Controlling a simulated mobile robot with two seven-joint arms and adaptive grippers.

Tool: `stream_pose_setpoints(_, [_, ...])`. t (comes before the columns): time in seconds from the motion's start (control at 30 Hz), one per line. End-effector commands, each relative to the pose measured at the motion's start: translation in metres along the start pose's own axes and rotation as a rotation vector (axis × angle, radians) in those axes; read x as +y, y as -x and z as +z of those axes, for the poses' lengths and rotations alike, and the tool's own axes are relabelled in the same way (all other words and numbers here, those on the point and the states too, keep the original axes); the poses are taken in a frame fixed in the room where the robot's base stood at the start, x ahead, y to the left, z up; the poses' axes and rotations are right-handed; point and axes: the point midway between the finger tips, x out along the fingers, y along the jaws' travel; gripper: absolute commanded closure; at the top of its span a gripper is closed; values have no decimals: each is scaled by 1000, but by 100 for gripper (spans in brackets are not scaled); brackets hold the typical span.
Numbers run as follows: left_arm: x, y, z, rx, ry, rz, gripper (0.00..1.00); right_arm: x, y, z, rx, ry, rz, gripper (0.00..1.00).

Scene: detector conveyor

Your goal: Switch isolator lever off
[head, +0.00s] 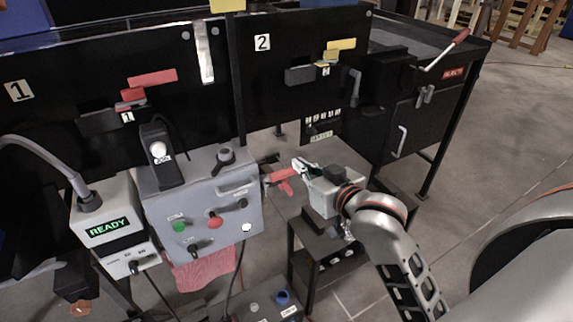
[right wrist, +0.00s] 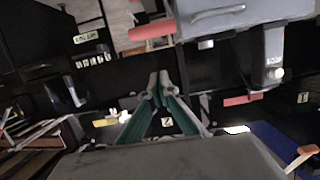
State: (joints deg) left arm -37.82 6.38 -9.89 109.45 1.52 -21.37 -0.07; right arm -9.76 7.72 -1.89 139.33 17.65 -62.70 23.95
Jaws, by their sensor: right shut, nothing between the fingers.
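The isolator lever (head: 280,178) has a red handle and sticks out from the right side of the grey control box (head: 246,207). My right gripper (head: 298,166) is just right of the handle in the head view, with its fingers shut and empty. In the right wrist view the shut fingertips (right wrist: 158,82) are below a red handle (right wrist: 152,30), apart from it in the picture. Whether the fingers touch the lever in depth, I cannot tell. My left gripper is not in view.
The control box carries a green button (head: 179,226), a red button (head: 215,220) and several black knobs. A READY display unit (head: 108,228) stands to its left. Black panels marked 1 (head: 40,110) and 2 (head: 262,75) stand behind. A dark stand (head: 300,240) is below my right gripper.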

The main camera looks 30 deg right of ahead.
Motion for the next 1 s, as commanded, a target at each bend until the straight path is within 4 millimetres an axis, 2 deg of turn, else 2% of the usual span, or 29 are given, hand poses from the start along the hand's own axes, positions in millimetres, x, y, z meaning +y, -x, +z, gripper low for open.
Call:
stream_pose_setpoints(0.27, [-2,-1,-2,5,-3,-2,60,0,-6,1,0,0,0,100])
stream_pose_setpoints(0.37, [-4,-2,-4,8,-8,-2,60,0,-18,1,0,1,0,100])
stream_pose_setpoints(0.83, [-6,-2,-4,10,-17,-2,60,0,-97,0,0,1,-1,100])
stream_pose_setpoints(0.9, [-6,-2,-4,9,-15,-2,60,0,-101,6,-5,2,-1,100])
stream_pose_setpoints(1.0, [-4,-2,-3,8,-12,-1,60,0,-95,20,-5,2,0,100])
